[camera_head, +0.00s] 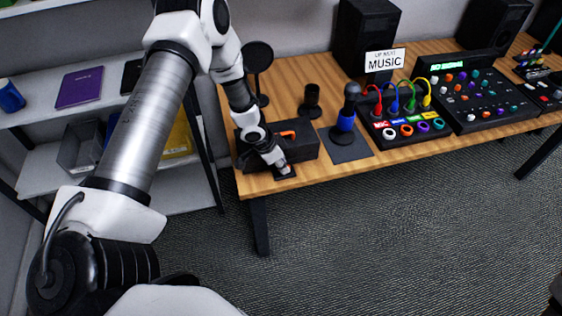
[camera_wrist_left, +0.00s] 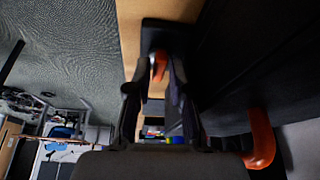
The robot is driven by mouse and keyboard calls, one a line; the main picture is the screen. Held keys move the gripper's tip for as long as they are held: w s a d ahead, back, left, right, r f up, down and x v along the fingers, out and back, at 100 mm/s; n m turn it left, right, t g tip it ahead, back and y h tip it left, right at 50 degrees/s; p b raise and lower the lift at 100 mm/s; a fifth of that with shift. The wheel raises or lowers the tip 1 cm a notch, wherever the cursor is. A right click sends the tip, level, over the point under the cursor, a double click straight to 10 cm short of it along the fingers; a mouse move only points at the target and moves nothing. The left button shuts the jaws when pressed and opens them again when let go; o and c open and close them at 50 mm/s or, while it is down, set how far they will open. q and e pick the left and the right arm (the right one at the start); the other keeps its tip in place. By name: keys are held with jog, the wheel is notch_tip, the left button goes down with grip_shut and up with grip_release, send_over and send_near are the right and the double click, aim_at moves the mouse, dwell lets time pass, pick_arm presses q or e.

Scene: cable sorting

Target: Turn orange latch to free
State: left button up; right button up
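A dark box (camera_head: 306,146) sits at the left end of the wooden table, with a bent orange handle (camera_head: 288,134) on it; the handle also shows at the lower right of the left wrist view (camera_wrist_left: 262,140). A small black plate (camera_head: 291,176) lies at the table's front edge, before the box. My left gripper (camera_head: 283,169) points down at this plate. In the left wrist view its fingers (camera_wrist_left: 160,72) stand either side of a small orange piece (camera_wrist_left: 158,65), probably the latch. Whether they grip it is unclear. My right gripper is out of view.
A shelf (camera_head: 40,108) stands to the left. Open floor lies before the table.

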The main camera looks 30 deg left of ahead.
pick_arm(q)
jog(key=v, duration=1.2)
